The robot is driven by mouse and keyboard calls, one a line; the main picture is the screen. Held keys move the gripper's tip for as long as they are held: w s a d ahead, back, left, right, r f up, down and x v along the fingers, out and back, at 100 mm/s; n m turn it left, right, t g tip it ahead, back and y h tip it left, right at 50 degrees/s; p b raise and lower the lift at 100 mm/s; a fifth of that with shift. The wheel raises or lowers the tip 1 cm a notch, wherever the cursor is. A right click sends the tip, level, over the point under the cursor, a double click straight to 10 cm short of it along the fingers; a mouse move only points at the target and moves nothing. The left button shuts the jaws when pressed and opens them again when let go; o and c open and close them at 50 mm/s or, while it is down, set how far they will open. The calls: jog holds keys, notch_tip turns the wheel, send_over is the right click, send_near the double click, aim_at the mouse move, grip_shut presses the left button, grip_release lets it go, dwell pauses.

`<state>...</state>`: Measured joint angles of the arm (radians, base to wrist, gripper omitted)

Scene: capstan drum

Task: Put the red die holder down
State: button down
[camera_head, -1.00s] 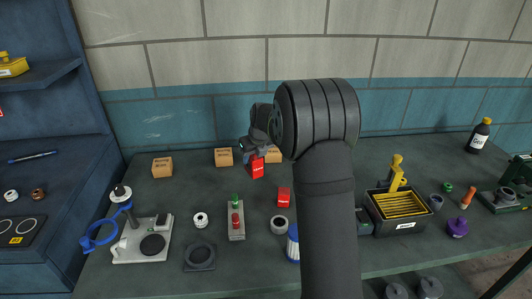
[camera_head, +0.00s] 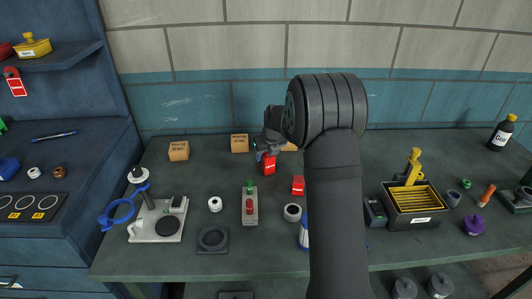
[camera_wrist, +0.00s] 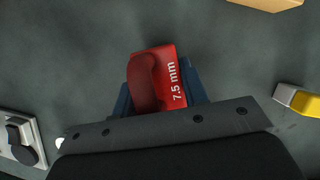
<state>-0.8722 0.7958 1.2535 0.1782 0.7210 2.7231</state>
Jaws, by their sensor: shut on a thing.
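The red die holder (camera_head: 269,165) is between the fingers of my gripper (camera_head: 266,153), near the back of the bench. In the wrist view the red die holder (camera_wrist: 157,80) shows a "7.5 mm" label and a rounded hollow on its left part. My gripper (camera_wrist: 158,97) is shut on it, with blue fingers on both sides. I cannot tell whether the die holder touches the bench top. A second red block (camera_head: 298,185) lies on the bench to the right and nearer.
Cardboard boxes (camera_head: 239,143) stand along the wall behind. A stand with red and green pieces (camera_head: 250,206), a white device with a blue ring (camera_head: 158,220) and a yellow-slotted box (camera_head: 414,203) stand nearer. The dark bench (camera_head: 205,172) is clear left of the gripper.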

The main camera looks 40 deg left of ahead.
jog(key=c, duration=0.8)
grip_release()
jog(key=shift+c, duration=0.2)
jog(key=v, duration=1.2)
jog(key=shift+r, duration=0.15)
jog(key=x, duration=1.1)
jog(key=shift+a+f, duration=0.15)
jog(key=shift+f, duration=0.2)
jog(key=shift+w+a, duration=0.1)
jog(key=shift+w, duration=0.05)
jog(key=shift+r, duration=1.7)
